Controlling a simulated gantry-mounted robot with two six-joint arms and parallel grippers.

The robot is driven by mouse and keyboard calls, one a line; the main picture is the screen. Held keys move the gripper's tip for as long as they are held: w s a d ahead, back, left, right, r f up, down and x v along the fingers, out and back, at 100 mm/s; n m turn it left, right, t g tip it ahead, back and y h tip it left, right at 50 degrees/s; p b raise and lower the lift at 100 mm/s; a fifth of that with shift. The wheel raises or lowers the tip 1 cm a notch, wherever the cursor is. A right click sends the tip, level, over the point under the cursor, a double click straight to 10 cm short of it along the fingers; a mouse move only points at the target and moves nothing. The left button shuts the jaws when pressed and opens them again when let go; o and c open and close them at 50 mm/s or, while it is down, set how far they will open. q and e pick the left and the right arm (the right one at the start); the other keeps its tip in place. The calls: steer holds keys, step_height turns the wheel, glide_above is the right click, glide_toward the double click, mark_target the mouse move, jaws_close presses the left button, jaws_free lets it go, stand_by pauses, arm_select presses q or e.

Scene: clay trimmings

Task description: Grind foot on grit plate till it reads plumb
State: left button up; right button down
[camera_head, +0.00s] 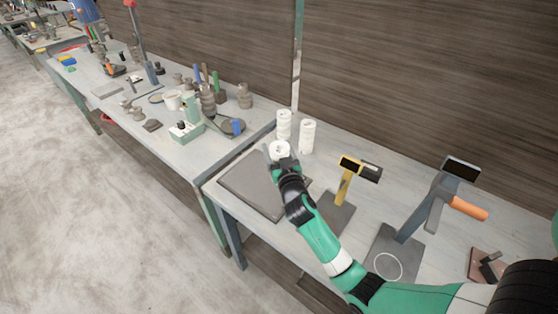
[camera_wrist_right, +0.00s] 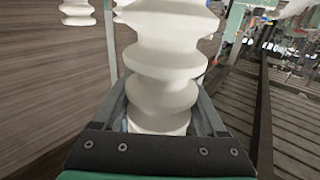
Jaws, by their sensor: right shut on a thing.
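My right gripper (camera_head: 282,160) is shut on a white ribbed clay piece (camera_head: 279,148), over the far right part of the dark flat plate (camera_head: 243,184), likely the grit plate. In the right wrist view the piece (camera_wrist_right: 160,85) stands between the two fingers, with its ridges stacked and its top cut off by the frame. Its foot is hidden in the head view, so I cannot tell whether it touches the plate. A yellow stand with a small dark display (camera_head: 346,180) is right of the plate; its reading is not legible. My left gripper is not in view.
Two more white ribbed pieces (camera_head: 284,124) (camera_head: 307,136) stand close behind the held one. A grey stand with a screen and orange handle (camera_head: 430,205) is further right, near a white ring (camera_head: 388,267) on a dark base. The left bench (camera_head: 120,90) is cluttered.

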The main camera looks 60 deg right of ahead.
steer(key=shift+w+a, duration=0.1)
steer(key=shift+w, duration=0.05)
steer(key=shift+f+b, duration=1.9)
steer(key=shift+f, duration=0.35)
steer(key=shift+f+b, duration=0.6)
steer(key=shift+b, duration=0.1)
steer(key=w+b, duration=0.3)
steer(key=b, duration=0.1)
steer(key=w+d+b, duration=0.1)
steer(key=w+b, duration=0.1)
steer(key=shift+w+d+f, duration=0.1)
steer(key=shift+w+f, duration=0.25)
steer(key=shift+f, duration=0.05)
